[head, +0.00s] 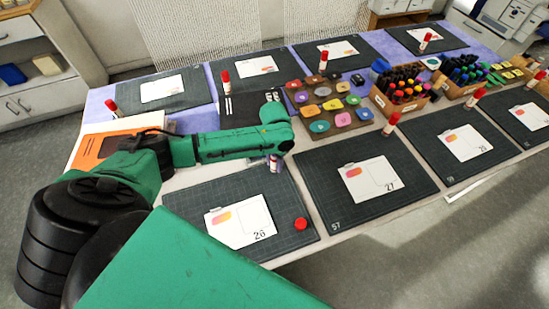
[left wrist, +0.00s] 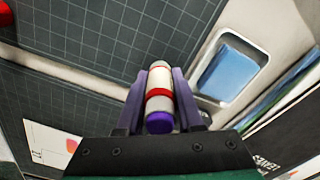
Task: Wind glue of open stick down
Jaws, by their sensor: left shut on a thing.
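The open glue stick (left wrist: 159,98) has a white body, a red band and a purple end facing the left wrist camera. My left gripper (left wrist: 160,100) is shut on it, with one purple finger on each side. In the head view the left gripper (head: 274,157) is at the back right edge of mat 26 (head: 190,205), and the stick (head: 274,166) shows small below the green wrist. A loose red cap (head: 300,224) lies on that mat's right side, apart from the stick. Whether glue stands out of the tube I cannot tell. My right gripper is not in view.
A card (head: 240,221) lies on mat 26. Mat 57 (head: 330,208) is to its right. Capped glue sticks, such as one (head: 390,123), stand around the other mats. Ink pads (head: 320,126) and a wooden marker box (head: 410,106) fill the middle. A blue-filled tray (left wrist: 232,68) is beside the gripper.

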